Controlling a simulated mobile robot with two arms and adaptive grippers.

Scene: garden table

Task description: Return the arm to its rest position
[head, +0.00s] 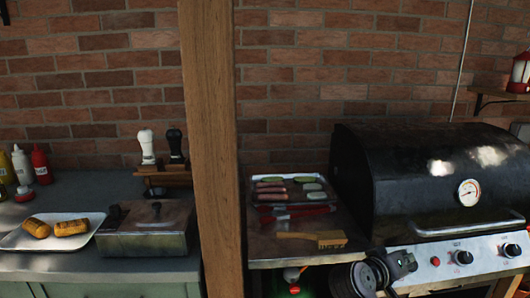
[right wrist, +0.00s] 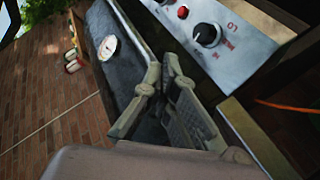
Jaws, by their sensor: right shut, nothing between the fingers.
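My right gripper (head: 404,262) is low in front of the grill's control panel in the head view, below the closed lid and beside the side shelf. In the right wrist view its fingers (right wrist: 166,78) are together and hold nothing. The black grill (head: 440,180) has its lid down, with a round thermometer on the front. In the right wrist view the grill's control panel (right wrist: 225,38) lies just beyond the fingers, at a tilt. My left gripper is not in view.
A tray (head: 262,198) with sausages and green slices stands on the side shelf, with red tongs (head: 298,214) and a brush (head: 325,238) in front. A wooden post (head: 210,150) separates this from the left counter, with a corn plate (head: 22,243) and a metal box (head: 150,240).

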